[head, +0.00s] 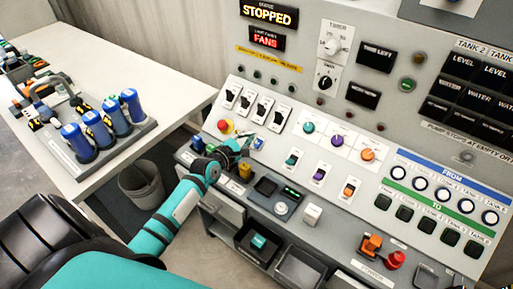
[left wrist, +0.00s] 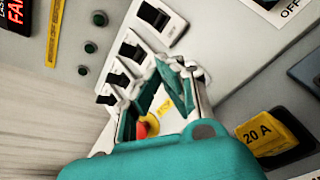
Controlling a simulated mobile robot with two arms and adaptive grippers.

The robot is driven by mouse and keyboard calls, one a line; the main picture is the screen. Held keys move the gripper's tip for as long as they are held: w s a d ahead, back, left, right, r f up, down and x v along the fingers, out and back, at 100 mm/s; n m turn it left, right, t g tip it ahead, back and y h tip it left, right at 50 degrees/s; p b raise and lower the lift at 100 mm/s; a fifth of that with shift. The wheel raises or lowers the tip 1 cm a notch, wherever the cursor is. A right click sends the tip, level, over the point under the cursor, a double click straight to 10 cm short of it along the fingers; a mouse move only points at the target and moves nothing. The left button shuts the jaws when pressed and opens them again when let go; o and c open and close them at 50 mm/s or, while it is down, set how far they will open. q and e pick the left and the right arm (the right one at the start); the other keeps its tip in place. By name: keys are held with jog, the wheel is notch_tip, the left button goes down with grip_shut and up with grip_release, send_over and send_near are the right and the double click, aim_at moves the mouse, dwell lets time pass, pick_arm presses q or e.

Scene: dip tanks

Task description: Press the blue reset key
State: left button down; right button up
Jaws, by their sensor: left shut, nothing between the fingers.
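A small blue key (head: 258,143) sits on the console's lower panel, just right of the red button; it looks like the reset key, but its label is too small to read. My left gripper (head: 244,141) is shut and empty, its tips close to the left of the blue key. I cannot tell whether they touch. In the left wrist view, the teal fingers (left wrist: 178,75) point toward the panel and the blue key is not visible, probably behind them. My right gripper is not in view.
A red button on yellow (head: 225,126) is close beside the gripper, below a row of black rocker switches (head: 247,101). A yellow 20 A block (left wrist: 272,138) is near the wrist. A table with blue-handled tools stands left.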

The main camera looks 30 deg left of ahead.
aim_at(257, 143)
pick_arm(q)
jog(key=w+f+b, duration=0.2)
jog(key=f, duration=0.1)
jog(key=shift+w+d+f+b, duration=0.1)
jog(key=shift+w+f+b, duration=0.05)
jog(key=shift+b, duration=0.2)
jog(key=shift+w+f+b, duration=0.4)
jog(key=shift+w, duration=0.1)
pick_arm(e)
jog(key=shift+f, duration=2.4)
pick_arm(q)
jog(key=shift+f, duration=0.1)
jog(key=shift+w+f, duration=0.25)
jog(key=shift+d, duration=0.1)
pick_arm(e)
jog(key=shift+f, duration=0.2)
